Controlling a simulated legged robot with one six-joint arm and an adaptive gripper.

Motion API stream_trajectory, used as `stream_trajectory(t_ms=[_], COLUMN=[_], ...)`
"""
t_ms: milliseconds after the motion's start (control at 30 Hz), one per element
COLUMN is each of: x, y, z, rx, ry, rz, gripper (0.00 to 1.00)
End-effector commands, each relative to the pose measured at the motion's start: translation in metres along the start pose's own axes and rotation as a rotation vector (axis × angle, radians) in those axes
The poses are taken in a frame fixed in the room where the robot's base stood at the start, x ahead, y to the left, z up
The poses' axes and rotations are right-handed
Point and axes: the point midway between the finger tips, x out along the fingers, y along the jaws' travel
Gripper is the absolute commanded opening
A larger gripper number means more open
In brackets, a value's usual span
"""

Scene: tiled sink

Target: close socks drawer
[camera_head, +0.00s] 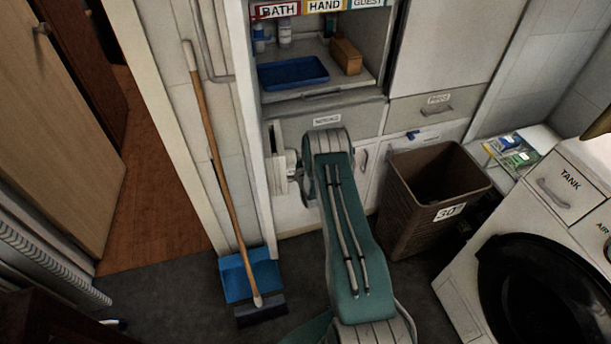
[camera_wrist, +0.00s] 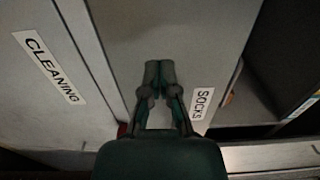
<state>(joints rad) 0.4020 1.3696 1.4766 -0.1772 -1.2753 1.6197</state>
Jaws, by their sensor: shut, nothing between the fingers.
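In the wrist view the socks drawer (camera_wrist: 205,55) shows as a grey front with a white SOCKS label (camera_wrist: 201,104). My gripper (camera_wrist: 160,70) has its two fingertips together, with nothing between them, in front of this drawer's face. I cannot tell whether the fingertips touch it, or how far the drawer stands out. In the head view my green arm reaches toward the cabinet and hides the gripper. A grey drawer front with a small label, too small to read surely, shows below the open shelf there.
A grey panel labelled CLEANING (camera_wrist: 48,68) lies left of the socks drawer in the wrist view. The open shelf holds a blue tray (camera_head: 292,73). A brown basket (camera_head: 411,210) and a white washer (camera_head: 470,285) stand right of my arm. A broom (camera_head: 217,165) leans at left.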

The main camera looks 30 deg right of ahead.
Motion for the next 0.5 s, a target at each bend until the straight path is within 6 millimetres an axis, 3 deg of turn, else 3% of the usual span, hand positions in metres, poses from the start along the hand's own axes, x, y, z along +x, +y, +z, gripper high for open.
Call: stream_trajectory(t_ms=[267, 500], x=[-0.031, -0.070], y=[0.001, 0.002], z=[-0.001, 0.000], rx=[0.002, 0.001], ry=[0.000, -0.001], rz=[0.003, 0.004], gripper=[0.00, 0.00])
